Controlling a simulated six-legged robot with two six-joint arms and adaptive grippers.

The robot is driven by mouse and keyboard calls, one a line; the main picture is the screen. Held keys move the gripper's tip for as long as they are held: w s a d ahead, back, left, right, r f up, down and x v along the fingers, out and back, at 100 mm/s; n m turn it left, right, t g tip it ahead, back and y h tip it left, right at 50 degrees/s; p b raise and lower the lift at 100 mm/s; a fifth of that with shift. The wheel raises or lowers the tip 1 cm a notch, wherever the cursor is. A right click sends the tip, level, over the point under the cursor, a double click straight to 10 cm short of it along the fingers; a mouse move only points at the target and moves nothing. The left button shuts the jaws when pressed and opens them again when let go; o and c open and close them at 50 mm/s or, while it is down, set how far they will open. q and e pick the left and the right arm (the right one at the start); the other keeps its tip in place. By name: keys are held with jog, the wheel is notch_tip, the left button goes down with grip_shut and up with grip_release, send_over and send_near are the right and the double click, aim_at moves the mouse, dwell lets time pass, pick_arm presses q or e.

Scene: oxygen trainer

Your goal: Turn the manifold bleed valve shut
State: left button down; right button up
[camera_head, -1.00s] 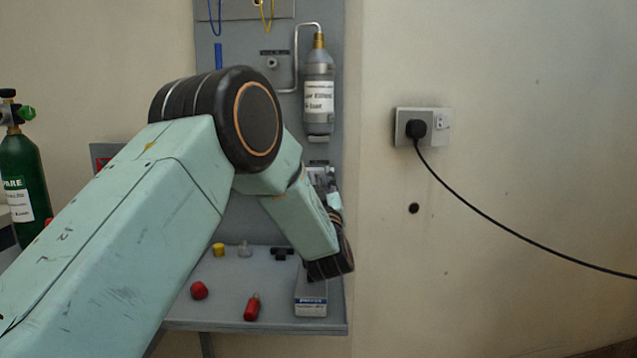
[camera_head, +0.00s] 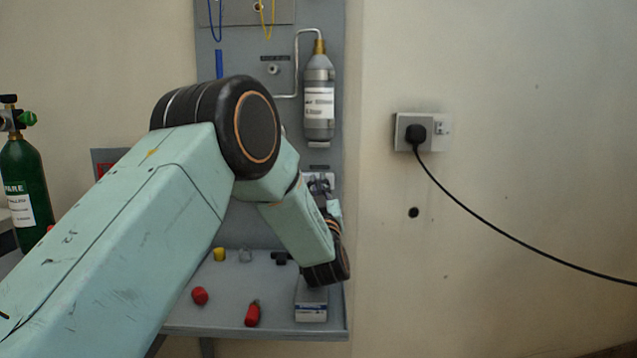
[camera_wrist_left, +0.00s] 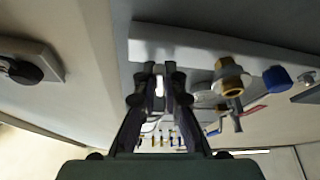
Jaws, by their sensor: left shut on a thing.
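My left gripper (camera_wrist_left: 160,85) is in the middle of the left wrist view, its two dark fingers closed in on a small pale part at the manifold (camera_wrist_left: 200,42). I take this part to be the bleed valve; the fingers hide most of it, so how far it is turned cannot be told. In the head view the gripper (camera_head: 328,196) is small and partly covered by my own wrist, in front of the pale manifold (camera_head: 318,180) low on the grey panel. My right gripper is not in view.
A brass fitting (camera_wrist_left: 230,78) and a blue knob (camera_wrist_left: 277,78) stick out right of the fingers. A grey cylinder (camera_head: 319,100) hangs above. The shelf (camera_head: 230,310) below holds a red knob (camera_head: 200,296), a red bottle (camera_head: 252,313) and a box (camera_head: 311,304). A socket (camera_head: 420,131) is at right.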

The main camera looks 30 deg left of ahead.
pick_arm(q)
jog(key=shift+m+t+h+p, duration=0.5)
jog(key=shift+m+h+p, duration=0.3)
jog(key=shift+m+p, duration=0.7)
jog(key=shift+m, duration=0.3)
jog(key=shift+b, duration=0.3)
jog(key=c, duration=1.4)
grip_release()
